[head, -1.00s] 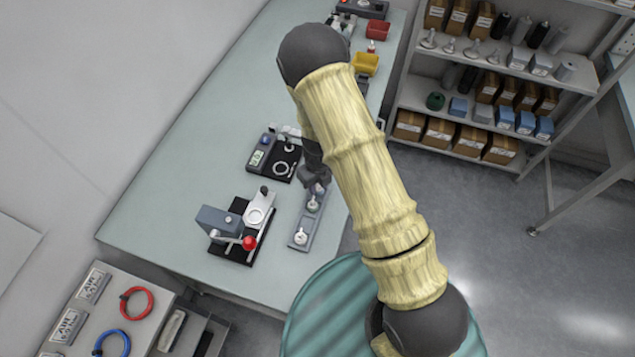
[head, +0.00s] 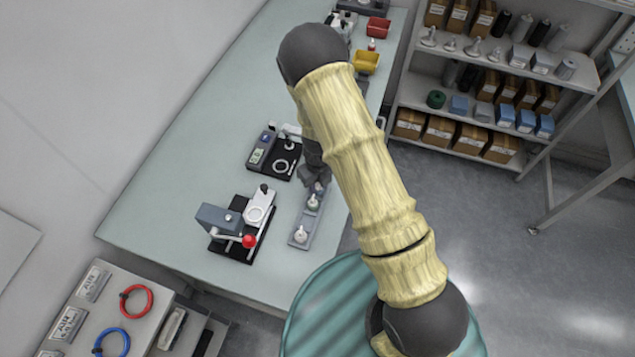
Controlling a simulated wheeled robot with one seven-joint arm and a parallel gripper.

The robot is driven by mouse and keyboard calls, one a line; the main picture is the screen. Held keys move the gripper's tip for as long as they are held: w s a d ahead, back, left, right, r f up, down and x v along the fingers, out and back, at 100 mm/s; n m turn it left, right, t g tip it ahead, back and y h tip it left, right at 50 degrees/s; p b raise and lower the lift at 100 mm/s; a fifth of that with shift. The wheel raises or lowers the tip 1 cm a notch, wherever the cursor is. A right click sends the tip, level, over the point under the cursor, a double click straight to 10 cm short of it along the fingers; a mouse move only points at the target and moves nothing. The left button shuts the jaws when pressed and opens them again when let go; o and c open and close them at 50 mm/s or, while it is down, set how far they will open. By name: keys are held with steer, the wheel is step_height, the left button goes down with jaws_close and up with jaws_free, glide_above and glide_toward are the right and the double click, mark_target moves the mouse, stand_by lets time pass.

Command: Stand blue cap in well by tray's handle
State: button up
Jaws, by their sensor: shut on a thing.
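The narrow grey tray (head: 303,228) lies on the bench near its right edge. My gripper (head: 317,183) is low over the tray's far end, partly hidden by my arm. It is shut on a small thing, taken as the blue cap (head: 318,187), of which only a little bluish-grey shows. The far end of the tray, the well under the gripper and the tray's handle cannot be made out clearly.
A press with a red-knobbed lever (head: 249,241) stands left of the tray. A dark device with a ring on its pad (head: 281,166) sits behind it. Yellow (head: 366,62) and red (head: 378,27) bins are at the far end. The bench's left side is clear.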

steer(key=shift+f, duration=0.15)
steer(key=o, duration=0.7)
steer(key=shift+o, duration=0.2)
steer(key=shift+r+p, duration=3.3)
steer(key=shift+r, duration=0.3)
